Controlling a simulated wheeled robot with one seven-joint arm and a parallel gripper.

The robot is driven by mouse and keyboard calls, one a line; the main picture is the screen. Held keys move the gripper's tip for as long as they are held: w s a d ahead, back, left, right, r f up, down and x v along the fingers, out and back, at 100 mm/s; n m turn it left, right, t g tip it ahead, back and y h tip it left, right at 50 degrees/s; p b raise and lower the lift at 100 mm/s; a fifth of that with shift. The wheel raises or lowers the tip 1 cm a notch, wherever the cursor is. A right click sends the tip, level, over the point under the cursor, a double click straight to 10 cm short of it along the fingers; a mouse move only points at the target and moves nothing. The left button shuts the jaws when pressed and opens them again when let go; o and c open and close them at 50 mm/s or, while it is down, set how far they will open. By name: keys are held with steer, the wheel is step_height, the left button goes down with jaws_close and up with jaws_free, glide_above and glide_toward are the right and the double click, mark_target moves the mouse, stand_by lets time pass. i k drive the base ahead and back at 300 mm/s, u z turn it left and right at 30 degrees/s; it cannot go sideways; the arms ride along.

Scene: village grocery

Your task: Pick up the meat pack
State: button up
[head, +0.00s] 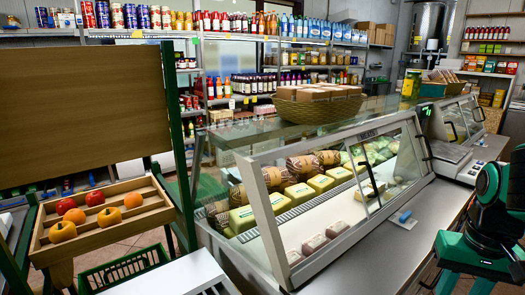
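Several small wrapped packs with pinkish-brown contents, which look like meat packs (315,243), lie in a row on the white floor of the glass display case (262,215), near its front left end. They are seen through glass. Which one is the task's pack I cannot tell. Yellow blocks (299,195) and large brown-wrapped rolls (306,166) lie farther back in the case. Part of my green and black arm shows at the right edge, apart from the case. My gripper is not in view.
A steel counter (385,237) runs along the case, with a small blue-and-white object (404,216) on it. A scale (450,160) stands at its far end. A wicker basket of boxes (318,112) sits on the case. A fruit crate (104,219) and green basket (125,268) are left.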

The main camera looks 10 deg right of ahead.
mark_target(339, 228)
steer(key=k, duration=1)
steer(key=z, duration=1.25)
steer(key=i, duration=1.4)
steer(key=u, duration=1.7)
